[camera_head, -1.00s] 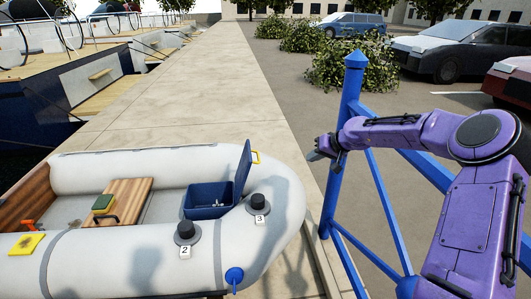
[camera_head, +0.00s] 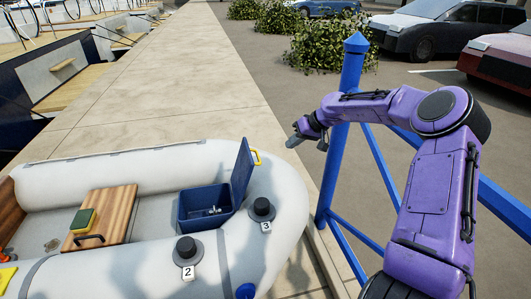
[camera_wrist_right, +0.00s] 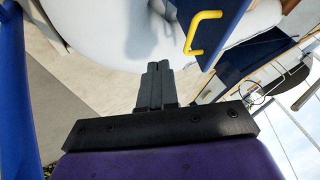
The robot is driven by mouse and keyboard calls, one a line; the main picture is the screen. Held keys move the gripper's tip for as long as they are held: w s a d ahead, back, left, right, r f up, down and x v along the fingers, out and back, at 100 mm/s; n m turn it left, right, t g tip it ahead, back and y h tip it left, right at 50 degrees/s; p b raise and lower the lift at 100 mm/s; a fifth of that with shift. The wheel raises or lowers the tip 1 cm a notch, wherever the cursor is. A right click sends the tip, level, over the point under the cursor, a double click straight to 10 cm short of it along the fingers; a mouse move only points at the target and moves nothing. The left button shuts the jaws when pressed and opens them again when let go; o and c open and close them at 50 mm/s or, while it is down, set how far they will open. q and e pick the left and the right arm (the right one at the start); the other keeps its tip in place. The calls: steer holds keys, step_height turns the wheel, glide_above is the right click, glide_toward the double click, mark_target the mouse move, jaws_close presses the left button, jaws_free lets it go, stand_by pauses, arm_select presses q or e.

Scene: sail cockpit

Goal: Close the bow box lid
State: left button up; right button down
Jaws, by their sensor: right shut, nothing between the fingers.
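The blue bow box (camera_head: 203,207) sits in the bow of the grey inflatable boat, with some small light items inside. Its lid (camera_head: 242,172) stands open, upright and leaning slightly, on the box's right side, with a yellow handle (camera_head: 257,157) on its outer edge. The right wrist view shows the lid (camera_wrist_right: 226,30) and the handle (camera_wrist_right: 203,32) just beyond my fingers. My right gripper (camera_head: 292,141) is shut and empty, to the right of the lid and apart from it; its fingers also show in the wrist view (camera_wrist_right: 158,72). My left gripper is out of view.
A blue post (camera_head: 343,120) with rails stands close beside my right arm. Black knobs marked 2 (camera_head: 186,249) and 3 (camera_head: 262,209) sit on the boat's tube near the box. The paved quay is clear.

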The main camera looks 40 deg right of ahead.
steer(key=w+a+f, duration=0.5)
steer(key=w+f, duration=0.1)
steer(key=shift+w+a+p, duration=0.25)
steer(key=shift+w+p, duration=0.1)
steer(key=shift+p, duration=0.05)
